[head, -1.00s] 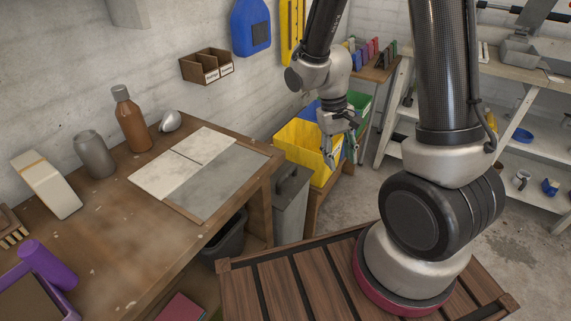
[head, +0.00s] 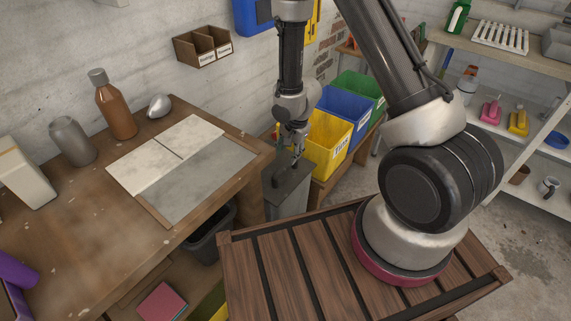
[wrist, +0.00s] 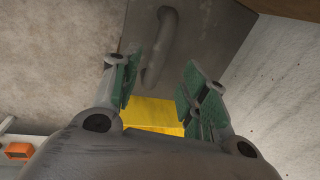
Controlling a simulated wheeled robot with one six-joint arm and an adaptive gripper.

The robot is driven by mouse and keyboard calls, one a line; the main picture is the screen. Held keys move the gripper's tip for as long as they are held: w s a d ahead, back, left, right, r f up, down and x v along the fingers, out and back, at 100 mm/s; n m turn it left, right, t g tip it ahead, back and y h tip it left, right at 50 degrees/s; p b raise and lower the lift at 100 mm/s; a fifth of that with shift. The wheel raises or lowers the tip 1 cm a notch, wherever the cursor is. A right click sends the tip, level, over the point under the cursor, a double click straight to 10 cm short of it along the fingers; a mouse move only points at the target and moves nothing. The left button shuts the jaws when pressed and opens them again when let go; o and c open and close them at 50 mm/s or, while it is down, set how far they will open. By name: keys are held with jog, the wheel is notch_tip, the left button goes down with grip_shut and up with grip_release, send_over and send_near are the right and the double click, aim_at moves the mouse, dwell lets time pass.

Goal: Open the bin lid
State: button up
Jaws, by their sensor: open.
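The grey bin (head: 290,202) stands on the floor past the right end of the workbench, with its flat grey lid (head: 272,191) down on it. My gripper (head: 298,158) is over the lid, pointing down. In the wrist view the lid (wrist: 205,38) fills the upper middle, and its curved handle (wrist: 168,35) rises from it. My gripper (wrist: 163,66) is open there, with its green-padded fingers apart. The handle's near end shows between the fingers in the picture; I cannot tell whether it is really between them. I see no contact.
The workbench (head: 80,235) is close to the left of the bin. A yellow bin (head: 327,143), a blue bin (head: 347,108) and a green bin (head: 361,90) stand just behind and right. A dark open basket (head: 210,238) is under the bench. White shelves (head: 530,125) stand at right.

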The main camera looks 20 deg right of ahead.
aim_at(285, 166)
jog(key=f, duration=0.5)
jog(key=w+a+f, duration=0.1)
jog(key=f, duration=0.1)
jog(key=shift+f, duration=0.3)
grip_shut()
